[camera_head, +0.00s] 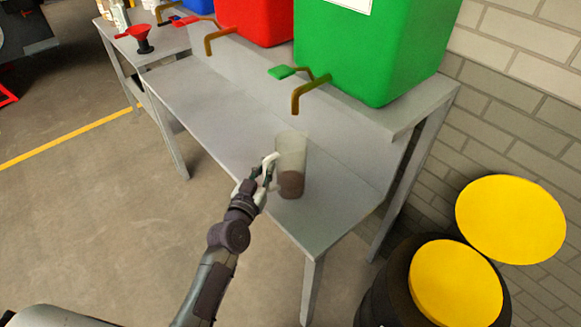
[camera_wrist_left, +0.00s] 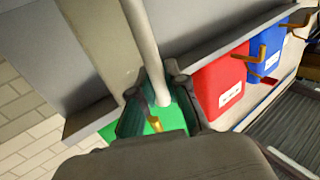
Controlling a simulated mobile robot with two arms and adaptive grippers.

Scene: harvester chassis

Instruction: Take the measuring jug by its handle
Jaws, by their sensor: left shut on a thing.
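The measuring jug (camera_head: 291,160) is a translucent, greyish cup with a darker brown lower part. It is upright at the near right end of the lower bench shelf (camera_head: 225,133); I cannot tell whether its base touches the shelf. Its pale handle (camera_wrist_left: 146,45) runs between the fingers of my left gripper (camera_wrist_left: 158,103) in the left wrist view. In the head view my left gripper (camera_head: 264,174) is at the jug's left side, shut on the handle, and hides part of it. My right gripper is not in view.
A green container (camera_head: 375,50) and a red container (camera_head: 255,18) with brass taps stand on the raised shelf behind. A red funnel (camera_head: 140,35) stands at far left. The shelf left of the jug is clear.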

